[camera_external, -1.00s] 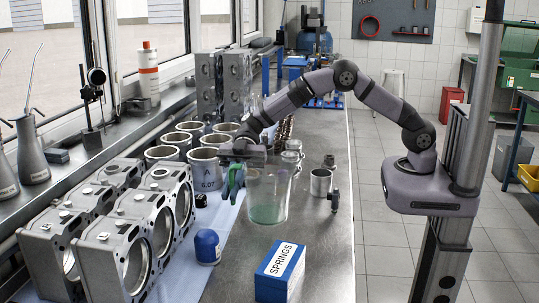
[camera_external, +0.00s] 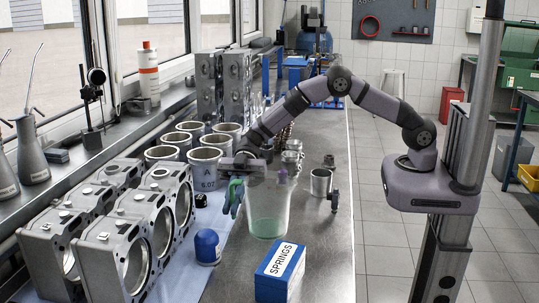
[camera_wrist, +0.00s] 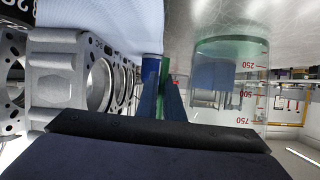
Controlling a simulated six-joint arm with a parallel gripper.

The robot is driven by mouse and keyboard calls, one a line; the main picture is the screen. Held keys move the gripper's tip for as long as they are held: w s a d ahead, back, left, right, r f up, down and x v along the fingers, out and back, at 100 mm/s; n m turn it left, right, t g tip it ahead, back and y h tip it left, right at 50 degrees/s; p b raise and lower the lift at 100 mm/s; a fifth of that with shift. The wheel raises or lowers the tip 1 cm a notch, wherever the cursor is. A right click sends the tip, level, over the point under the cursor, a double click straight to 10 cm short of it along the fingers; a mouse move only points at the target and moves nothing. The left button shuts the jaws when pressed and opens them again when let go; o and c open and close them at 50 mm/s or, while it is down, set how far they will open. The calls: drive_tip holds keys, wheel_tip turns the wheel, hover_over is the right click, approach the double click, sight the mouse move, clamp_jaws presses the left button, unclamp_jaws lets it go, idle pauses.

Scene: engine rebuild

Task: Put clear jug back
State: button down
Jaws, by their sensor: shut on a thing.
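The clear jug (camera_external: 267,212) is upright over the bench, with a green tint low in it. In the wrist view the jug (camera_wrist: 231,85) is at the right, its red 250, 500 and 750 marks showing. My gripper (camera_external: 234,196) is at the jug's left side. In the wrist view its blue fingers (camera_wrist: 164,95) are close together around a narrow green part beside the jug, which looks like its handle. The gripper is shut on the jug there. I cannot tell whether the jug's base touches the bench.
A blue SPRINGS box (camera_external: 281,272) stands in front of the jug. A blue-capped part (camera_external: 207,246) and engine blocks (camera_external: 120,240) are to the left. Several metal cylinders (camera_external: 203,172) stand behind left. A metal cup (camera_external: 321,182) is at the right.

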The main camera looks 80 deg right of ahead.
drive_tip(key=c, duration=1.9)
unclamp_jaws()
drive_tip(key=shift+r, duration=0.1)
drive_tip(key=b+v, duration=0.2)
drive_tip(key=v, duration=1)
